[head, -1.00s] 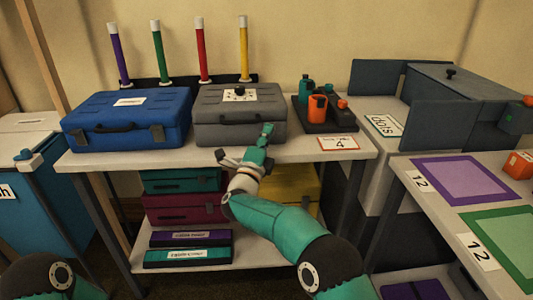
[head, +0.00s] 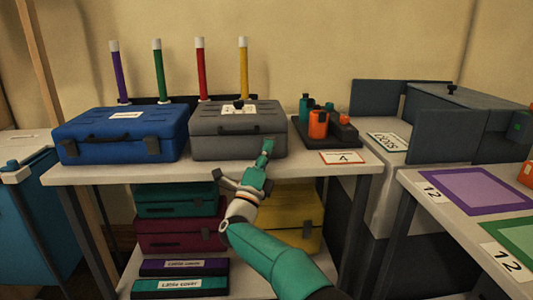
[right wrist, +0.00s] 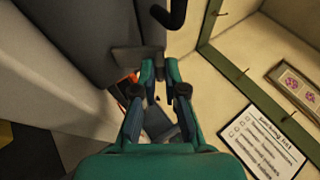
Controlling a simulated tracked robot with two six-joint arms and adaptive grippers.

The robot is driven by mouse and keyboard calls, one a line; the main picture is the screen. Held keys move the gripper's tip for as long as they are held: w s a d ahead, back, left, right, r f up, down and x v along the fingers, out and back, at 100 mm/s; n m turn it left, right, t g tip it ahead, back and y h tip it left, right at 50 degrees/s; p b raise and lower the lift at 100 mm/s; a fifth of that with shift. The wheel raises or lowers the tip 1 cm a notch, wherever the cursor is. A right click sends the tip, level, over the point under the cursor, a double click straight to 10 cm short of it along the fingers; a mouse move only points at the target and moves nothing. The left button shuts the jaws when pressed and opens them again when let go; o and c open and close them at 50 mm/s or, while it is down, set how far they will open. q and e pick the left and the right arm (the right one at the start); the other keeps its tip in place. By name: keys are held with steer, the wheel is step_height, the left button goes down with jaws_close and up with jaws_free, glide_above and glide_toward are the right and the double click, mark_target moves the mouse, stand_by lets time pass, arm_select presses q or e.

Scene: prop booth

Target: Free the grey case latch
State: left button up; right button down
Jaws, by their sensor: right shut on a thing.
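The grey case (head: 222,146) stands closed on the upper shelf, with a white label and a black knob on its lid. My right gripper (head: 268,147) is at the right part of its front, where it covers the latch in the head view. In the right wrist view the case (right wrist: 95,25) fills the upper left, and a grey latch plate (right wrist: 135,60) sits at the fingertips. My right gripper (right wrist: 160,72) is shut on this latch; the exact contact is partly hidden by the fingers. My left gripper is not in view.
A blue case (head: 120,135) stands close on the left. A dark tray (head: 335,139) with orange and teal pieces and a number 4 card (head: 343,158) are on the right. Coloured posts (head: 200,72) rise behind. More cases (head: 178,235) fill the shelf below.

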steer(key=shift+f, duration=0.15)
steer(key=c, duration=1.3)
jaws_free()
steer(key=shift+w, duration=0.1)
steer(key=shift+o, duration=0.3)
steer(key=v, duration=1.2)
